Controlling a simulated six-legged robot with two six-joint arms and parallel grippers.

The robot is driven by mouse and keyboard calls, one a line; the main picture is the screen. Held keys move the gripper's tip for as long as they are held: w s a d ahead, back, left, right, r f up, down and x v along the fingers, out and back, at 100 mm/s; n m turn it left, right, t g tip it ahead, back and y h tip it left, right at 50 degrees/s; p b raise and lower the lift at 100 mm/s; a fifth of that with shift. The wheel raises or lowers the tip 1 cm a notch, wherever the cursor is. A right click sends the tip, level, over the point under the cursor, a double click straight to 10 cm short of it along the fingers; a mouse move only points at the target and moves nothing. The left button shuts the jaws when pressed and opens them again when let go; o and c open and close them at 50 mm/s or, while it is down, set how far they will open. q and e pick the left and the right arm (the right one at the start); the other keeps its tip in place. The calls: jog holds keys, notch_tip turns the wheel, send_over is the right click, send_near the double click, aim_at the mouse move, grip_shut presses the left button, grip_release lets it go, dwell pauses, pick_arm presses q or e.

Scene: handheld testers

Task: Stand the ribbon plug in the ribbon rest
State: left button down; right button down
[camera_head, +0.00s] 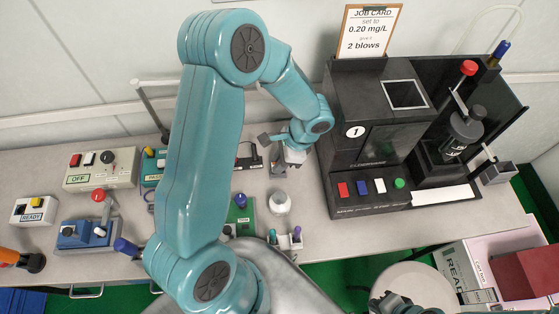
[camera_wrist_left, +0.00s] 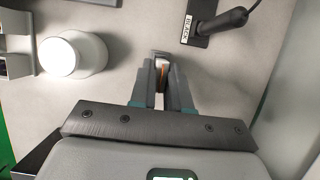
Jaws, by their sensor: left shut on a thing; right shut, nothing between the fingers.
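My left gripper (camera_head: 292,160) is low over the bench, left of the black tester. In the left wrist view its fingers (camera_wrist_left: 161,88) are shut on a small pale piece with an orange edge, taken as the ribbon plug (camera_wrist_left: 161,66); the fingers hide most of it. A dark holder labelled BLACK (camera_wrist_left: 196,30), with a black handle and cord, lies ahead and to the right of the fingers. I cannot pick out the ribbon rest with certainty. My right gripper (camera_head: 392,302) is shut and empty at the bottom edge of the head view, away from the bench objects.
A white jar (camera_head: 280,203) stands near the left gripper; it also shows in the left wrist view (camera_wrist_left: 72,54). The black tester (camera_head: 375,120) stands to the right. A small rack (camera_head: 287,240) is at the bench front. My left arm covers much of the middle bench.

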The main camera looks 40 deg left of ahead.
pick_arm(q)
jog(key=shift+f+b, duration=0.45)
jog(key=shift+f, duration=0.1)
jog(key=c, duration=1)
grip_release()
jog(key=shift+r, duration=0.1)
notch_tip(320, 180, up, 20)
jog(key=shift+f+p, duration=0.1)
jog(key=shift+p, duration=0.35)
